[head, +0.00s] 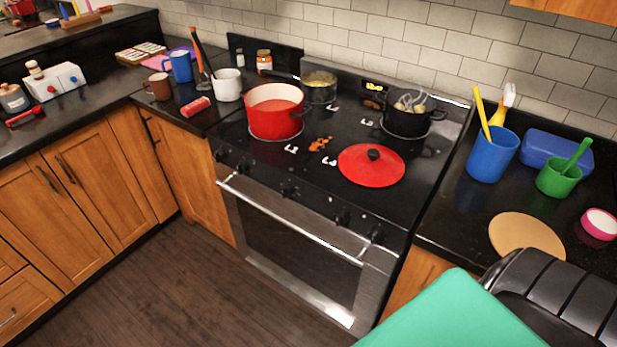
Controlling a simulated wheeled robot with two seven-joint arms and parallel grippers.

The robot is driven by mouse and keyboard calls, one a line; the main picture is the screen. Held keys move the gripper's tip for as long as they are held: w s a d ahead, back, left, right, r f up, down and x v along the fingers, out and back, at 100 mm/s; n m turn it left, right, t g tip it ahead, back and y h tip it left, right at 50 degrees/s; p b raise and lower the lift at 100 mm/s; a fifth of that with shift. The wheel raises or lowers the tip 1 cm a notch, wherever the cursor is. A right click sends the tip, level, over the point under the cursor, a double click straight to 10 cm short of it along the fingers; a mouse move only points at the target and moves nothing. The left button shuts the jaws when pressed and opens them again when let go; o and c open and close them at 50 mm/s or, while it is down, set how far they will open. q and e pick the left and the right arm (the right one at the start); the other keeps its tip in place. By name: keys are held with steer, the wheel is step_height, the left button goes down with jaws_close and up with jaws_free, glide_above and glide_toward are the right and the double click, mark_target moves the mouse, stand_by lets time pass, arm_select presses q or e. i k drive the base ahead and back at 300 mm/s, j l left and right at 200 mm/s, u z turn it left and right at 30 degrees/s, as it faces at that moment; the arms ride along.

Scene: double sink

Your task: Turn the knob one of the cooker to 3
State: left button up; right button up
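The cooker (300,240) stands in the middle of the head view, with a black hob and a steel oven front. Several black knobs line its front edge: two at the left end (221,156) (243,166), one near the middle (288,190) and two at the right (343,218) (377,235). I cannot tell which is knob one. The knob markings and settings are too small to read. Neither of my grippers shows in this view.
A red pot (274,112), steel pot (319,88), black pot (407,115) and red lid (371,166) sit on the hob. The oven handle (290,218) juts out below the knobs. A teal slab (460,315) fills the lower right. The floor (150,280) ahead is clear.

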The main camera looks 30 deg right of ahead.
mark_target(221, 156)
steer(key=i+j+u, duration=0.15)
steer(key=i+u, duration=0.25)
steer(key=i, duration=0.45)
steer(key=i+l+u, duration=0.15)
steer(key=i+u, duration=0.3)
steer(key=i, duration=0.4)
steer(key=i+u, duration=0.25)
steer(key=i, duration=0.25)
steer(key=i+l+u, duration=0.1)
steer(key=i+u, duration=0.15)
steer(key=i, duration=0.3)
steer(key=i+z, duration=0.1)
steer(key=z, duration=0.35)
steer(key=i+j+z, duration=0.1)
steer(key=z, duration=0.4)
steer(key=i+j+z, duration=0.1)
steer(key=z, duration=0.35)
steer(key=j+z, duration=0.25)
steer(key=z, duration=0.2)
steer(key=j+z, duration=0.2)
steer(key=z, duration=0.3)
steer(key=j+z, duration=0.25)
steer(key=z, duration=0.2)
steer(key=i, duration=0.05)
